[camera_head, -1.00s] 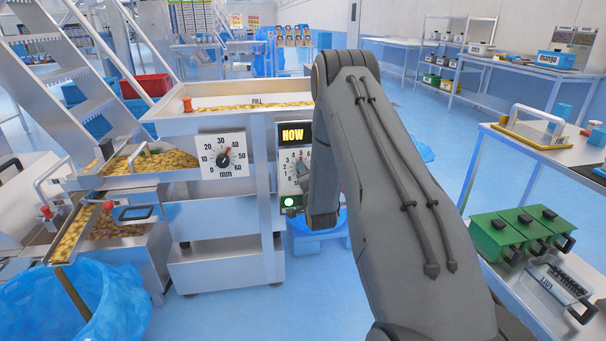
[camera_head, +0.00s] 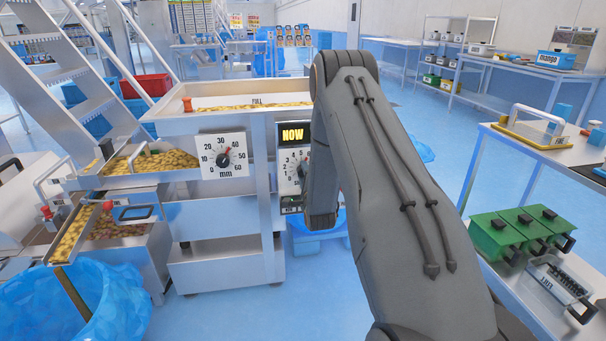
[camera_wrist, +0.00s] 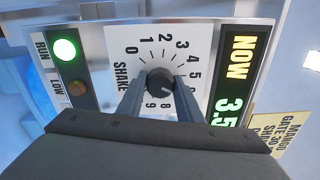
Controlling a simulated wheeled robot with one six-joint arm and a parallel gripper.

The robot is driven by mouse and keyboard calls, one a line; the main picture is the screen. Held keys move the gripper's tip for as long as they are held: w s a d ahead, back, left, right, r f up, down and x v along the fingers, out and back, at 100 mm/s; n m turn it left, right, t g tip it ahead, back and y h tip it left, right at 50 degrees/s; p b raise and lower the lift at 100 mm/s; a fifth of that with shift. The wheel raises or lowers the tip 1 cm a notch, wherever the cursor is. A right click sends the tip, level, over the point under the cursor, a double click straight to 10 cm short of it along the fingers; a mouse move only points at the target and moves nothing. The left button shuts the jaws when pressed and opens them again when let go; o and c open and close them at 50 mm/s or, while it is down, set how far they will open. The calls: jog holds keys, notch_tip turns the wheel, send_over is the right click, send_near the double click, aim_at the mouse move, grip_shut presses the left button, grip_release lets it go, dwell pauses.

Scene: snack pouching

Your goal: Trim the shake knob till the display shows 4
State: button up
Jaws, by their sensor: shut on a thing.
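The shake knob (camera_wrist: 160,80) is a small round black knob at the middle of a white SHAKE dial (camera_wrist: 143,49) in the wrist view. My gripper (camera_wrist: 160,88) has one finger on each side of the knob and is shut on it. The display (camera_wrist: 232,85) shows NOW and 3.5 in lit characters, with its end close to my wrist. In the head view the display (camera_head: 293,135) shows NOW, and my arm covers the gripper and most of the dial (camera_head: 291,163).
A lit green RUN lamp (camera_wrist: 64,50) and an unlit brownish LOW lamp (camera_wrist: 77,88) sit beside the dial. A separate mm dial (camera_head: 223,156) is left of the panel. A hopper tray (camera_head: 225,121) with yellow snacks stands above.

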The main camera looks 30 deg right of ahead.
dwell(0.3)
jog(key=o, duration=1)
jog(key=shift+o, duration=0.2)
jog(key=v, duration=0.7)
jog(key=shift+s, duration=0.35)
jog(key=shift+a, duration=0.15)
